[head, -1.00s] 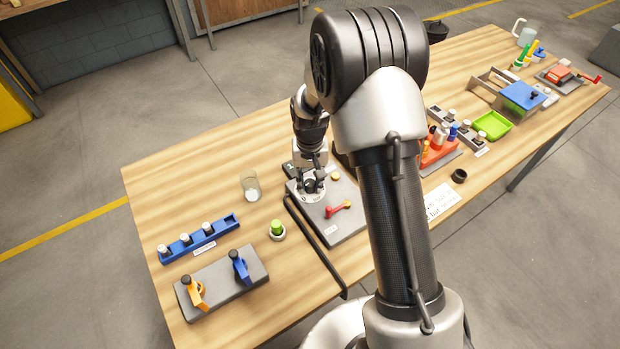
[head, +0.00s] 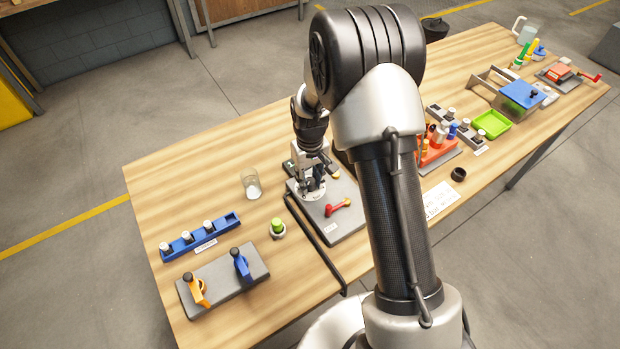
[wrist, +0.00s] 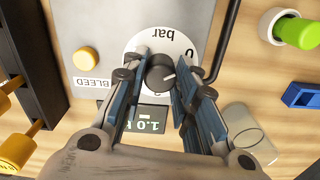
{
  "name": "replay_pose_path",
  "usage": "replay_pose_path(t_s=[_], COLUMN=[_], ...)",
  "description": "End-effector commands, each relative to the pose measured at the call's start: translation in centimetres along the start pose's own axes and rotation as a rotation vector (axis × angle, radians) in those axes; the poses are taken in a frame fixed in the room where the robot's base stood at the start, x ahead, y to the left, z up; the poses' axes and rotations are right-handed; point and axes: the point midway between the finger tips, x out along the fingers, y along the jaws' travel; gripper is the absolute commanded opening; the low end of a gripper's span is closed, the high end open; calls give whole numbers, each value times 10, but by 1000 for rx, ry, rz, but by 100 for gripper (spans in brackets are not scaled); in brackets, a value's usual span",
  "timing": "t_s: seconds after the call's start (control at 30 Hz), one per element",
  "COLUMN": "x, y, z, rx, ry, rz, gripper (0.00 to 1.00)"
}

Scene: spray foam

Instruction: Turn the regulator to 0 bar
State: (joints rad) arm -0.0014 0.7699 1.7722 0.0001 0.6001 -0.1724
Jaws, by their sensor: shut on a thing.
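The regulator knob (wrist: 160,73) is a dark round knob on a white dial plate marked "bar" and "0" in the wrist view. Its white mark points right, a little below the printed 0. A dark display (wrist: 150,122) below it, partly hidden by my fingers, reads about 1.0. My gripper (wrist: 160,82) has one blue-grey finger on each side of the knob and is shut on it. In the head view my gripper (head: 313,186) is down at the dial on the grey panel (head: 346,226); the knob is mostly hidden there.
The panel also carries a red lever (head: 338,208) and a yellow button labelled BLEED (wrist: 86,60). A clear glass (head: 252,187) and a green-topped piece (head: 278,228) stand to the left. A black hose (head: 315,240) runs along the panel's left side.

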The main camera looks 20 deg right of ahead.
Motion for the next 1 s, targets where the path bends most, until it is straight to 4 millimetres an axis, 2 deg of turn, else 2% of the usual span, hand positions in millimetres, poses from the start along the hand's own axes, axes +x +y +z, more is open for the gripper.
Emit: replay_pose_path(t_s=[0.17,0.2,0.47,0.83,1.0], x=[0,0,0,-3,-24], y=[0,0,0,0,0], z=[-1,-1,0,0,-1], rx=[0,0,1,1,1], ry=[3,3,2,1,5], rz=[1,1,0,0,1], gripper=[3,30,47,48,48])
